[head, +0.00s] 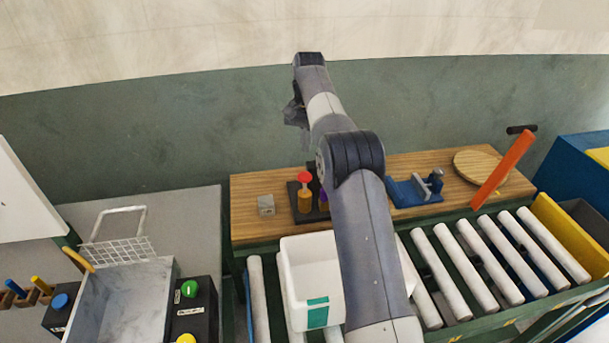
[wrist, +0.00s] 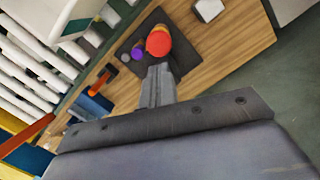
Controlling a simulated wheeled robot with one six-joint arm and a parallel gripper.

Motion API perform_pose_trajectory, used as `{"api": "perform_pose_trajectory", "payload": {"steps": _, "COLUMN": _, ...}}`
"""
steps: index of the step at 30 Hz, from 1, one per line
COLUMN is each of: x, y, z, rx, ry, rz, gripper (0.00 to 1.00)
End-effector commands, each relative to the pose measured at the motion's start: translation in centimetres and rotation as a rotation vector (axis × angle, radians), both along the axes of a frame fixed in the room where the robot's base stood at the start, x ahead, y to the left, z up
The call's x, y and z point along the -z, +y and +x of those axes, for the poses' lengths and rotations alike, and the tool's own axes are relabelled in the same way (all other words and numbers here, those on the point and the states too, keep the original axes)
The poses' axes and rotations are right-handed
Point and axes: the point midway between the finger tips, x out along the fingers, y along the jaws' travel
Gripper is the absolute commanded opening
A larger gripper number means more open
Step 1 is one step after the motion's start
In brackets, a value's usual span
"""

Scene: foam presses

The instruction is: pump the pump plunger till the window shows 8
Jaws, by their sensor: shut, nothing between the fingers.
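The pump appears to be the orange cylinder with a round red cap (head: 304,178) on a black base at the left of the wooden bench. In the wrist view the red cap (wrist: 158,43) is seen from above, with a purple knob (wrist: 137,54) and a smaller grey knob (wrist: 122,57) beside it. My gripper (wrist: 159,70) is shut and empty, apart from the cap, its fingertips showing just below it in the picture. In the head view my gripper (head: 295,115) hangs above the bench, partly hidden by my arm. No window figure is legible.
A blue vise-like fixture (head: 405,192), a round board (head: 470,160) and a tilted orange bar (head: 503,170) are on the right. A white bin (head: 296,290) and rollers (head: 490,262) lie in front.

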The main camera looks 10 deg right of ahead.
Motion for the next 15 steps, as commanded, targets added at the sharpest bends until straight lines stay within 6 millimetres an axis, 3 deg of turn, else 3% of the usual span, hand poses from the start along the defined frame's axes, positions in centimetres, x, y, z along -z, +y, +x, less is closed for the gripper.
{"api": "perform_pose_trajectory", "payload": {"steps": 15, "x": 5.5, "y": 0.2, "z": -0.6, "rx": 0.001, "ry": 0.0, "rz": -0.001, "gripper": 0.0}}
